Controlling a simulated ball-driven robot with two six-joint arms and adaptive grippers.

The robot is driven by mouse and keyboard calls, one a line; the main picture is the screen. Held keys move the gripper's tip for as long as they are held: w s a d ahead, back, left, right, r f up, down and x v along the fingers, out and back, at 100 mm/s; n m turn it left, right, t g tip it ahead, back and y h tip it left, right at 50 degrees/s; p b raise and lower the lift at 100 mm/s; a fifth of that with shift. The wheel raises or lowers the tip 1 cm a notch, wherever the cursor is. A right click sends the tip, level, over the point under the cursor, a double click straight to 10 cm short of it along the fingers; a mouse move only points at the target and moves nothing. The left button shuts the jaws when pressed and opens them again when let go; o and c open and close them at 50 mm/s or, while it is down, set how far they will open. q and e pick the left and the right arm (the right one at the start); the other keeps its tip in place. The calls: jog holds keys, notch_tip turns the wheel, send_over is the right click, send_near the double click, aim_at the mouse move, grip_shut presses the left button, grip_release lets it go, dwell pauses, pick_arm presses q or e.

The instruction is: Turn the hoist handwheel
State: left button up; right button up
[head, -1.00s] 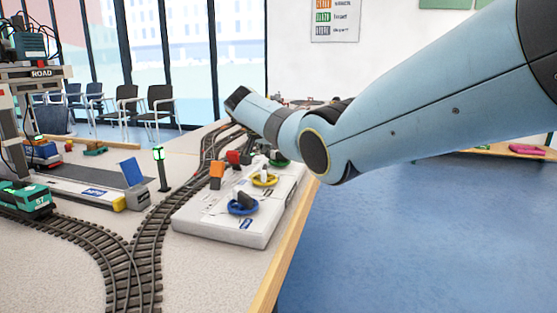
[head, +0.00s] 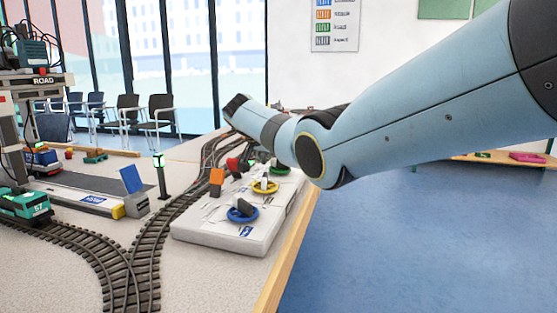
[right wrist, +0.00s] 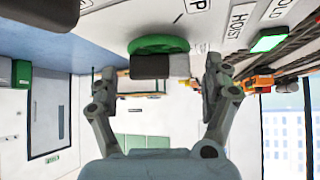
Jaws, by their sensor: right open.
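A white control panel (head: 215,242) lies on the table's right side. It carries a blue handwheel (head: 242,214), a yellow handwheel (head: 265,187) and a green handwheel (head: 281,170), which my right arm partly covers in the head view. In the right wrist view the green handwheel (right wrist: 158,44) with its dark grip (right wrist: 150,66) is straight ahead, near a printed HOIST label (right wrist: 242,20). My right gripper (right wrist: 158,78) is open, its fingers to either side of the wheel's line and seemingly short of it; contact cannot be told. Its fingers are hidden in the head view. My left gripper is not in view.
A red knob (head: 234,164) and an orange block (head: 217,178) stand on the panel. Curved rails (head: 148,250) run along its left. A signal post (head: 161,178), a green train (head: 24,206) and the crane (head: 30,110) are farther left. A lit green lamp (right wrist: 268,40) sits near the wheel.

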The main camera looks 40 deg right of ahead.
jog(key=v, duration=1.2)
jog(key=shift+c, duration=0.2)
dwell(0.6)
